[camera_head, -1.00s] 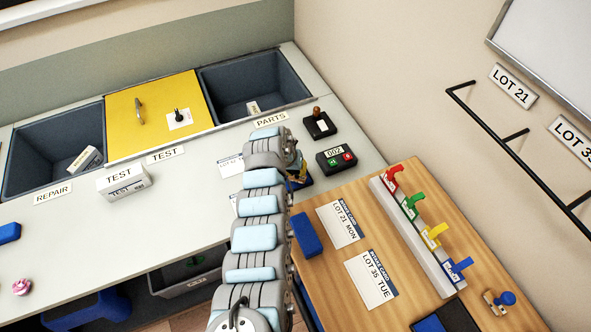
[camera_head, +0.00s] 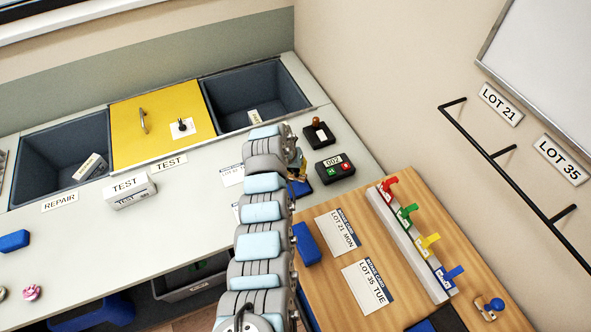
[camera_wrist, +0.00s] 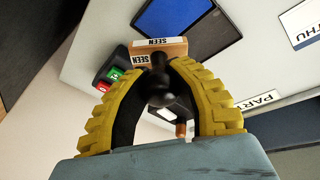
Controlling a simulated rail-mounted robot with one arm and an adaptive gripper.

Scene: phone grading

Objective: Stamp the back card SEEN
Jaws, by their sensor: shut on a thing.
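My gripper (camera_wrist: 160,90) is shut on the dark knob of a stamp (camera_wrist: 160,46), whose wooden block has SEEN labels. In the head view my arm hides most of the gripper; a yellow bit shows beside the blue pad (camera_head: 300,188). In the wrist view a blue pad in a dark frame (camera_wrist: 180,15) lies just beyond the stamp; I cannot tell whether they touch. A white card (camera_head: 231,175) lies at the back of the grey bench, left of my arm. A second card (camera_head: 236,212) is mostly hidden by the arm. A THU card (camera_wrist: 304,20) shows at the wrist view's edge.
A button box (camera_head: 334,167) and a black device with a brown knob (camera_head: 318,134) stand behind my gripper. The wooden table (camera_head: 400,283) holds LOT 21 and LOT 35 cards and a rack of coloured tools (camera_head: 412,245). A TEST box (camera_head: 130,190) stands left.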

